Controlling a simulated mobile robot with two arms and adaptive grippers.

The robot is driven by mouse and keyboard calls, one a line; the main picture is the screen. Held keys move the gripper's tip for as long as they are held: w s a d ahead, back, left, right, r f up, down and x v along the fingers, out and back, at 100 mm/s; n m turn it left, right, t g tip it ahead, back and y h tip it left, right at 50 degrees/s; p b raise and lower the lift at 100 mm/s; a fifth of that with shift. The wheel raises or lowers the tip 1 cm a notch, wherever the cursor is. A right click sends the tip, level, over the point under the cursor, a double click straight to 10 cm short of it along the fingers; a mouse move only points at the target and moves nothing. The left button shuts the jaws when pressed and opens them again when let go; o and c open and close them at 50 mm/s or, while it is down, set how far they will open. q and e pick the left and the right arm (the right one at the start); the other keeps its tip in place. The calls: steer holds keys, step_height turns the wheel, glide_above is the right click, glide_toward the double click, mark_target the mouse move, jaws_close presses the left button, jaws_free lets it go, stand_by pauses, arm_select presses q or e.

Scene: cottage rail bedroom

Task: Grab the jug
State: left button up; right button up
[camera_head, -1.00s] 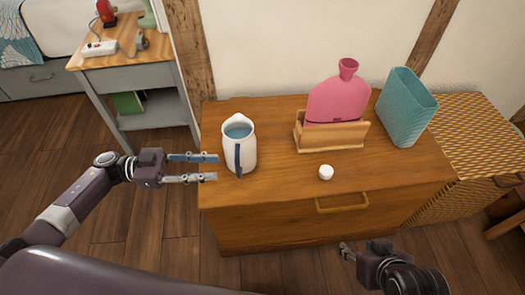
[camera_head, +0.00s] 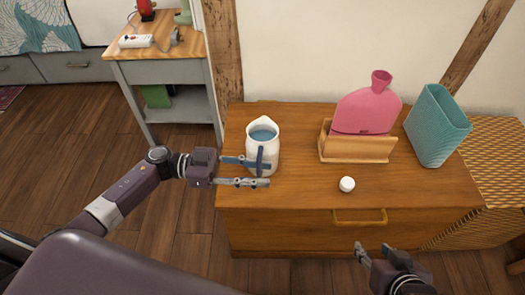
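The jug (camera_head: 270,141) is white with a blue inside and a dark blue handle (camera_head: 260,158). It stands upright at the left end of the wooden dresser top. My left gripper (camera_head: 268,173) comes in from the left, its two fingers apart. In the picture, its upper finger crosses the jug's lower part and handle, and its lower finger lies just below the jug's base. I cannot tell whether it touches the jug. My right gripper (camera_head: 364,255) is low in front of the dresser, empty, its finger opening unclear.
On the dresser (camera_head: 300,190) are a small white round thing (camera_head: 346,184), a wooden holder (camera_head: 355,150) with a pink bottle (camera_head: 366,110), and a teal vase (camera_head: 437,125). A grey side table (camera_head: 165,72) stands back left. A woven chest (camera_head: 500,160) stands right.

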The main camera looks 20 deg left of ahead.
arm_select(q)
jaws_close()
steer(key=shift+r, duration=0.15)
stand_by(0.4)
